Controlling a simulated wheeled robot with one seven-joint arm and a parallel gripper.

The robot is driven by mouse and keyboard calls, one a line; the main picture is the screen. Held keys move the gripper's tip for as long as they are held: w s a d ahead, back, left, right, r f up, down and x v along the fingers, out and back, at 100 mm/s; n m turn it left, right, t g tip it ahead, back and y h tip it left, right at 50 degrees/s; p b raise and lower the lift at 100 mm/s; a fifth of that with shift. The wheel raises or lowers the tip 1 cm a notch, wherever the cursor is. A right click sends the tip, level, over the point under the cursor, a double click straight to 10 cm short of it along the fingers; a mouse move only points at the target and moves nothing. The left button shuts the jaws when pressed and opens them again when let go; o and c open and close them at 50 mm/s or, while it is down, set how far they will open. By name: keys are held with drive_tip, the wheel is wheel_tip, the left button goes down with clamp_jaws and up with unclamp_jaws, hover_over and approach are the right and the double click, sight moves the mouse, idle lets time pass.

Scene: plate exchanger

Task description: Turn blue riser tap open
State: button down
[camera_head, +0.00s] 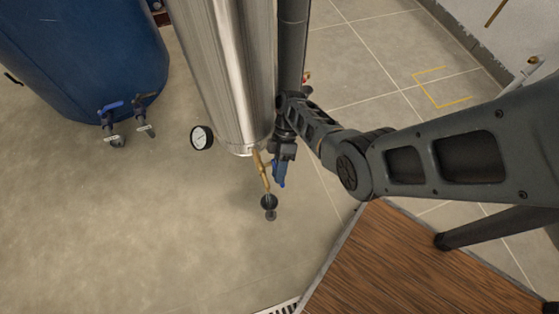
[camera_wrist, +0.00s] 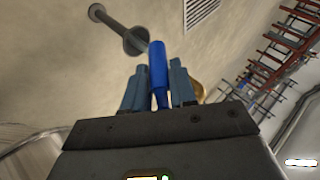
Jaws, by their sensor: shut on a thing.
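The blue tap handle (camera_head: 280,173) shows in the head view just below my gripper (camera_head: 284,152), beside the lower end of the steel cylinder. In the wrist view the same blue handle (camera_wrist: 158,72) stands between the two fingers of my gripper (camera_wrist: 158,88). The fingers are shut on it, and its rounded end reaches past the fingertips. The tap's body and its pipe joint are hidden behind my gripper and arm.
A steel cylinder (camera_head: 225,70) stands left of my arm, with a round gauge (camera_head: 202,138) and a brass fitting (camera_head: 262,170) near its base. A blue tank (camera_head: 80,50) with two taps is upper left. A wooden platform (camera_head: 400,265) lies lower right. Floor at lower left is clear.

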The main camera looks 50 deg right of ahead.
drive_tip(key=c, duration=1)
unclamp_jaws()
